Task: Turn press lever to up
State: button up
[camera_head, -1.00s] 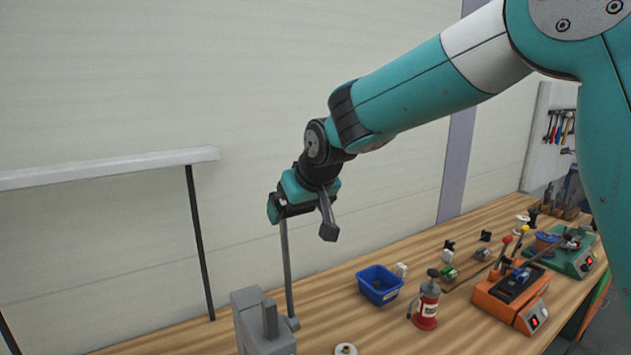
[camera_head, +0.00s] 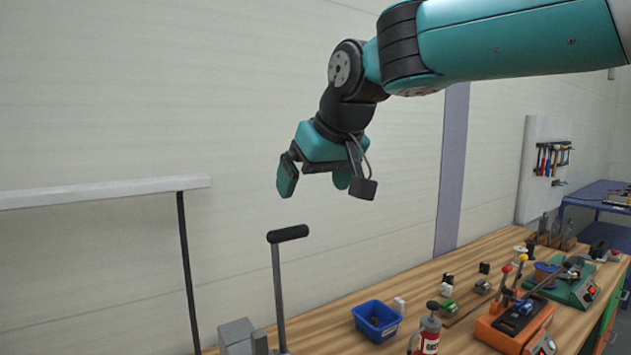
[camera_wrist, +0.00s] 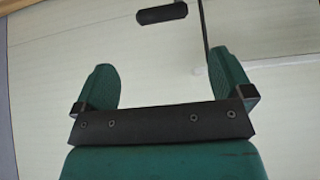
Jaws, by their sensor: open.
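The press lever (camera_head: 278,290) is a grey bar with a black cross handle (camera_head: 288,234) on top, standing nearly upright on a grey press (camera_head: 236,338) at the near end of the bench. My gripper (camera_head: 313,187) is open and empty, above and slightly right of the handle, with a clear gap between them. In the wrist view the handle (camera_wrist: 162,14) shows beyond and above the two green fingertips (camera_wrist: 163,75), not between them. The lower part of the press is cut off by the picture's bottom edge.
A white shelf edge (camera_head: 100,193) on a dark post is at left. The air around the handle is clear.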

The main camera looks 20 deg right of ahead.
aim_at(293, 231)
jog(key=c, duration=0.3)
jog(key=shift+s+f+n+b, duration=0.2)
jog(key=shift+n+b, duration=0.3)
jog(key=shift+n, duration=0.1)
jog(key=c, duration=0.4)
jog(key=s+n+t+b, duration=0.1)
jog(key=n+b, duration=0.1)
jog(key=n, duration=0.1)
jog(key=s+f+n+t+b, duration=0.1)
jog(key=n, duration=0.3)
jog(key=s+d+n+b, duration=0.1)
jog(key=n+b, duration=0.1)
jog(key=n, duration=0.1)
jog(key=shift+s+f+t+y+b, duration=0.1)
jog(key=shift+f+t+y+b, duration=0.2)
jog(key=shift+t+y+b, duration=0.1)
grip_shut()
jog(key=w+f+n+p, duration=0.1)
jog(key=w+f+n, duration=0.1)
jog(key=w, duration=0.1)
jog(key=w+a+f+n+t+p, duration=0.1)
jog(key=w+f+n, duration=0.1)
jog(key=w+f, duration=0.1)
jog(key=w+a+f+n+p, duration=0.1)
jog(key=w+f+n, duration=0.1)
jog(key=w, duration=0.1)
jog(key=shift+w+a+f+n, duration=0.2)
jog(key=shift+f+n, duration=0.15)
jog(key=shift+n, duration=0.05)
